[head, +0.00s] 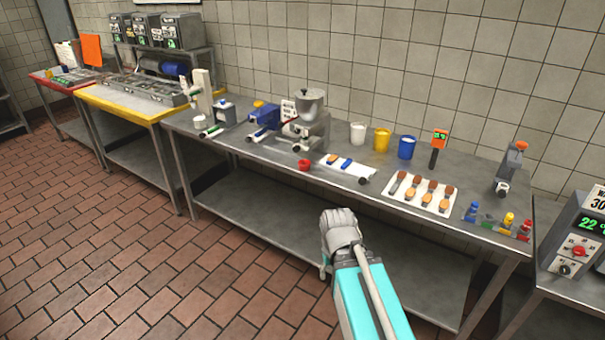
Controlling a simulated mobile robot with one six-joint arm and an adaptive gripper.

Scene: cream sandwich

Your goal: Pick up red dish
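A small red dish (304,165) sits near the front edge of the long steel table (235,145), left of a white tray. My gripper (326,262) is in front of the table, below the level of its top, at the end of my teal and grey arm. It is apart from the dish, which is up and to the left of it. My wrist hides most of the fingers, so I cannot tell whether they are open or shut.
A white tray (346,169) with blue-handled items is right of the dish. A grey mixer-like machine (310,118) stands behind it. White (357,133), yellow (381,139) and blue (406,147) cups stand at the back.

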